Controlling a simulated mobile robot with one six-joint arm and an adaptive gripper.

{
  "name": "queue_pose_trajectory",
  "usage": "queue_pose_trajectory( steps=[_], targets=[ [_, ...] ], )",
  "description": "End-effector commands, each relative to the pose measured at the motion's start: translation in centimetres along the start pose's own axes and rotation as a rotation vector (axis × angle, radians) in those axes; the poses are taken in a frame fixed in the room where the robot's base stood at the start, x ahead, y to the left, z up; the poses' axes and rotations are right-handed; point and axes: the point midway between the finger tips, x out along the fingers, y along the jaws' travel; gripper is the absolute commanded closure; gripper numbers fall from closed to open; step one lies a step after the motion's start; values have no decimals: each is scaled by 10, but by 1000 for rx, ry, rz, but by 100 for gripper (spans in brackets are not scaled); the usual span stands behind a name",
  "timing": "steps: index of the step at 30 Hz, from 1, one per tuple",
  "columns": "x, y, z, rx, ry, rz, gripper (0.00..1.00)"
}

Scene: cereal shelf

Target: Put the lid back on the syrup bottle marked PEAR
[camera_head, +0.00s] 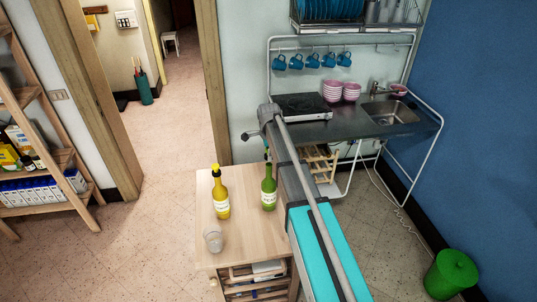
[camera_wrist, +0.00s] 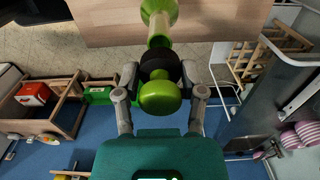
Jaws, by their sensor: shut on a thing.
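A green bottle (camera_head: 268,190) with a pale label stands upright on the wooden cart top (camera_head: 240,235), its lettering too small to read. My gripper (camera_wrist: 159,72) is shut on a lid with a black collar and a round green knob (camera_wrist: 160,98). In the wrist view the lid is in line with the bottle's pale neck (camera_wrist: 158,35), at its mouth end. I cannot tell whether the lid touches the neck or hangs just off it. In the head view my arm partly crowds the bottle's top from the right.
A yellow bottle (camera_head: 221,198) with a dark and yellow lid stands left of the green bottle. A clear glass (camera_head: 214,240) stands near the cart's front left. The cart top between them is bare. A sink counter (camera_head: 370,123) is behind, right.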

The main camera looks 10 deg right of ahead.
Motion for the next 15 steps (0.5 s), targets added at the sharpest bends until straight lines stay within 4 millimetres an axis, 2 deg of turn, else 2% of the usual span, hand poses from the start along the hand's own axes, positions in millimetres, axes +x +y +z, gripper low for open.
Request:
queue_pose_trajectory(
  steps=[1,6,15],
  targets=[
    [8,0,0,0,0,0,72],
    [19,0,0,-1,0,0,72],
    [29,0,1,-1,0,0,72]
  ],
)
